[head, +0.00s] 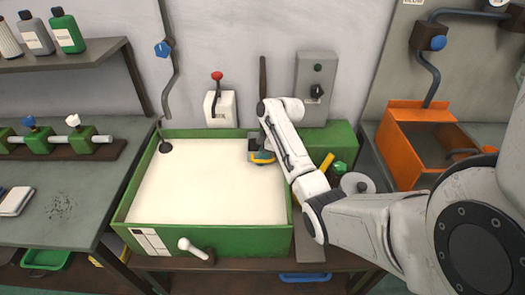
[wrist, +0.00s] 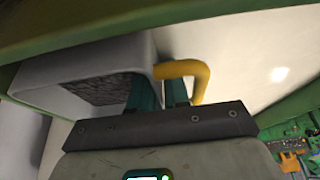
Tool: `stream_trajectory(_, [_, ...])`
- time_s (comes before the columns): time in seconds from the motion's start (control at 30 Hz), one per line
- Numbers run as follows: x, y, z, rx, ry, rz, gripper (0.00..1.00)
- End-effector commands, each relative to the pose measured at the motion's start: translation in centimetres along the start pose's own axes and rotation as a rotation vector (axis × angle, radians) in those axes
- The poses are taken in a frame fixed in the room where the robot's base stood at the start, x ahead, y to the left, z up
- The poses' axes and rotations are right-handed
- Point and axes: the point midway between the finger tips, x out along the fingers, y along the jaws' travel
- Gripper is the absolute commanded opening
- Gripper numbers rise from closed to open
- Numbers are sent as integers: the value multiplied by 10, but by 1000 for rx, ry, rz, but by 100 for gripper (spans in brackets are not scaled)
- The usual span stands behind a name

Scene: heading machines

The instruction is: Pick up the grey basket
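In the wrist view, a pale grey box-like body with a dark rough face (wrist: 100,90) stands to the left of my fingers. It may be the grey basket, but I cannot be sure. A bent yellow handle (wrist: 205,80) is at the tips of my gripper (wrist: 158,82), whose two dark teal fingers stand a little apart. Contact between fingers and handle cannot be made out. In the head view, my gripper (head: 262,152) is over the back right of the green tray (head: 205,240), with a yellow part at its end.
A grey switch box (head: 312,75) and a white box with a red lever (head: 219,108) stand at the back. An orange bin (head: 402,155) is to the right. A white-knobbed lever (head: 192,247) is at the tray's front. The tray's pale left floor is clear.

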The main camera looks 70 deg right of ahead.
Motion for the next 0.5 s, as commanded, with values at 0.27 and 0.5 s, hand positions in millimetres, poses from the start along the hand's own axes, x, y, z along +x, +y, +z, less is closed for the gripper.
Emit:
stream_trajectory(0.27, [15,0,0,0,0,1,16])
stream_trajectory(0.5, [15,0,1,1,1,1,4])
